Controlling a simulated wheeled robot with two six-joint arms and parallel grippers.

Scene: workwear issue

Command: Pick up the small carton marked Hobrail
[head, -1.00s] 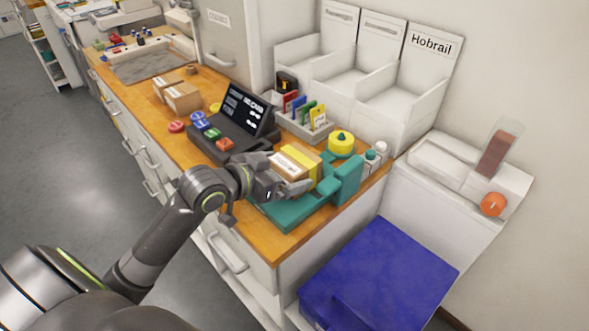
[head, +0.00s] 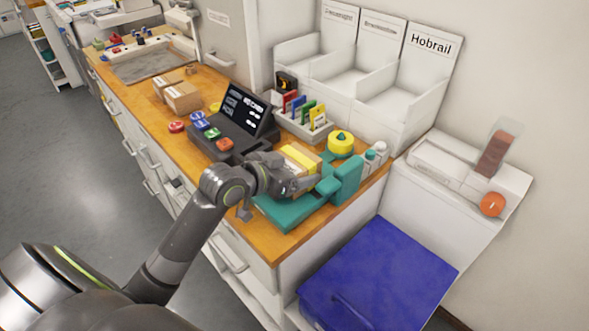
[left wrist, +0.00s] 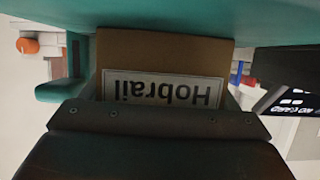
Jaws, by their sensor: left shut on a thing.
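The small carton (head: 302,158) is brown with a yellow band and sits at the teal stand on the wooden counter. In the left wrist view the carton (left wrist: 165,52) shows a white label reading Hobrail, upside down. My left gripper (head: 300,184) is at the carton's near side, shut on it. In the left wrist view the gripper's dark body (left wrist: 160,125) covers the carton's lower part. The teal stand (head: 285,212) is under and beside the carton; I cannot tell whether they touch. My right gripper is not in view.
A white bin labelled Hobrail (head: 415,85) stands at the back right beside two other labelled bins. A dark screen (head: 243,108), a card holder (head: 303,125) and a yellow round thing (head: 341,142) are close by. Two other cartons (head: 182,97) lie farther left. A blue lid (head: 385,275) is at the lower right.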

